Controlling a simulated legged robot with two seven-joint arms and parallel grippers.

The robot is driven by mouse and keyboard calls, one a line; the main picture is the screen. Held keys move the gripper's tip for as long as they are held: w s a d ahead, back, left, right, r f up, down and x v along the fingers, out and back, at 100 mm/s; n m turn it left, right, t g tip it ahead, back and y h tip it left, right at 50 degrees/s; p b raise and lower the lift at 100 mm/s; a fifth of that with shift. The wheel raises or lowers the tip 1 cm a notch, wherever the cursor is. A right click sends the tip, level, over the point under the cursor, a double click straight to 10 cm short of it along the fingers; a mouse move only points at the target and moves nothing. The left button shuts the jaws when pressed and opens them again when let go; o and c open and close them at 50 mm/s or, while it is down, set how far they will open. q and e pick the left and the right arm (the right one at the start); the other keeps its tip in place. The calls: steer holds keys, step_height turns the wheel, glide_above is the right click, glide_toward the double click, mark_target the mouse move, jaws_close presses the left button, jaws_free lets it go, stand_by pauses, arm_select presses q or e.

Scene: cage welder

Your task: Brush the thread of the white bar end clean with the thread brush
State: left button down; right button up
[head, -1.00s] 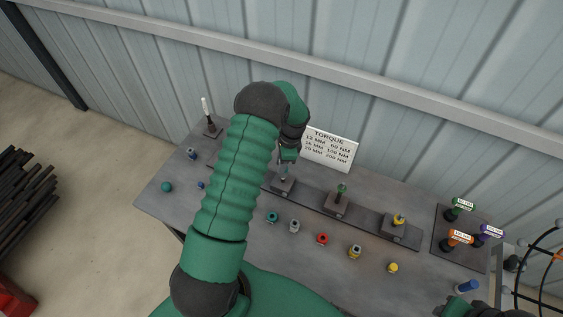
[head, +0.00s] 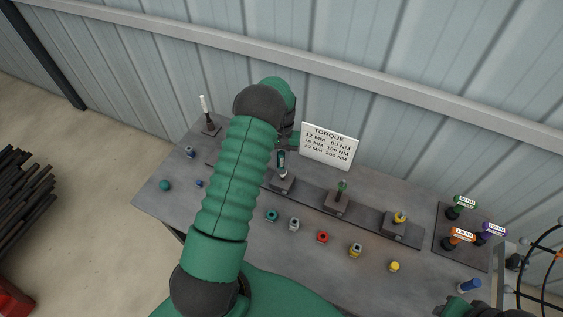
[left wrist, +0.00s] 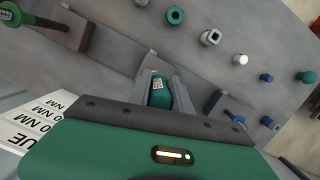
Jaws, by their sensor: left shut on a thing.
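My left gripper (head: 285,149) is shut on a teal cylinder with a small white label, seemingly the thread brush (head: 281,159). The brush also shows between my fingers in the left wrist view (left wrist: 158,92).
Several coloured nuts lie in front, including a red one (head: 323,237). A torque sign (head: 330,146) stands behind. Labelled tools stand on a plate (head: 447,244) at right.

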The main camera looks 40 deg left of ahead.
arm_select(q)
steer(key=shift+n, duration=0.7)
steer(key=m, duration=0.3)
steer(key=m+y, duration=0.1)
steer(key=m, duration=0.4)
steer(key=shift+r+m, duration=0.1)
steer(key=shift+m, duration=0.2)
steer(key=m+y+p, duration=0.1)
steer(key=m, duration=0.4)
steer(key=shift+m+p, duration=0.3)
steer(key=shift+m, duration=0.5)
steer(key=shift+m+y, duration=0.3)
steer(key=shift+m, duration=0.2)
